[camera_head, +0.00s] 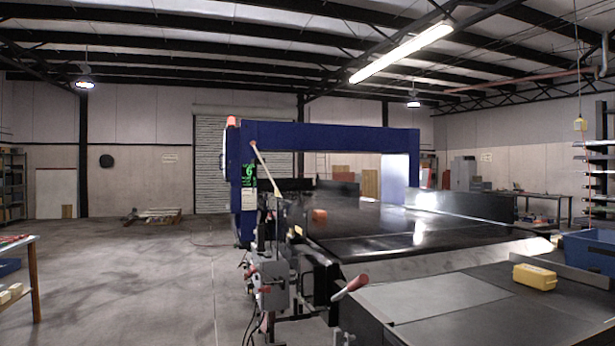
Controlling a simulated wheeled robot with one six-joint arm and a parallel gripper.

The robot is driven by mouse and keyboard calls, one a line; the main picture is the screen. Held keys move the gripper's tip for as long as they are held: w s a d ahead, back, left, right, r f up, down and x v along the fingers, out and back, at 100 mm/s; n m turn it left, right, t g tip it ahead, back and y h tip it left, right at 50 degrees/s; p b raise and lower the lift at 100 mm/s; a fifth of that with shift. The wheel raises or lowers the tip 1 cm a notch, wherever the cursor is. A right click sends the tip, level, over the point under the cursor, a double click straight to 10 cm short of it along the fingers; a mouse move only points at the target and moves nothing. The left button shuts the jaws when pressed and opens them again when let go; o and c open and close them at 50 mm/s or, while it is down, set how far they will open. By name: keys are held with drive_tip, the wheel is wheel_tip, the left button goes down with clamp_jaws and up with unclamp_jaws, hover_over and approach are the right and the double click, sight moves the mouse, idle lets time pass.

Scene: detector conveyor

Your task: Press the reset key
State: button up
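The blue detector arch (330,136) spans a dark conveyor belt (400,222) ahead of me. On its left post is a dark display panel (249,180) with a green lit figure that looks like a 6, and a pale label strip below it. A reset key cannot be picked out at this size. A grey control box (272,287) with small red parts hangs lower down at the conveyor's near left end; its details are too small to read. My gripper is not in view.
An orange block (320,214) lies on the belt. A yellow block (534,277) sits on the near right surface, beside a blue bin (590,250). A red-handled lever (350,287) sticks out at the near end. The floor (130,280) at left is mostly clear, with a table (33,275) at the edge.

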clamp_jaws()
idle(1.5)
